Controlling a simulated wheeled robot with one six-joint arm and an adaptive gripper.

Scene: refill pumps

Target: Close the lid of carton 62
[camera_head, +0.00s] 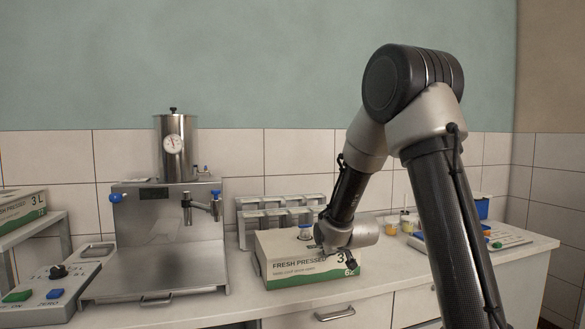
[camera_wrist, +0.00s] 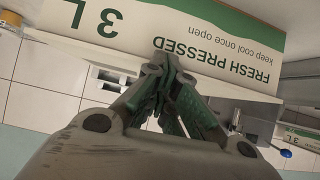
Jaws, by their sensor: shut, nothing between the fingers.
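Carton 62 (camera_head: 288,266) is a white and green box marked "FRESH PRESSED" on the counter in the head view. My gripper (camera_head: 351,264) is at the carton's right front, by the number 62. In the wrist view, my gripper (camera_wrist: 167,62) is shut and empty, its tips close to a printed carton face (camera_wrist: 190,28) that appears upside down. Contact cannot be told.
A steel dispenser (camera_head: 168,240) with a gauge stands left of the carton. Another carton (camera_head: 22,204) is on a shelf at far left. A button panel (camera_head: 50,284) is at front left; a tray (camera_head: 500,238) is at right.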

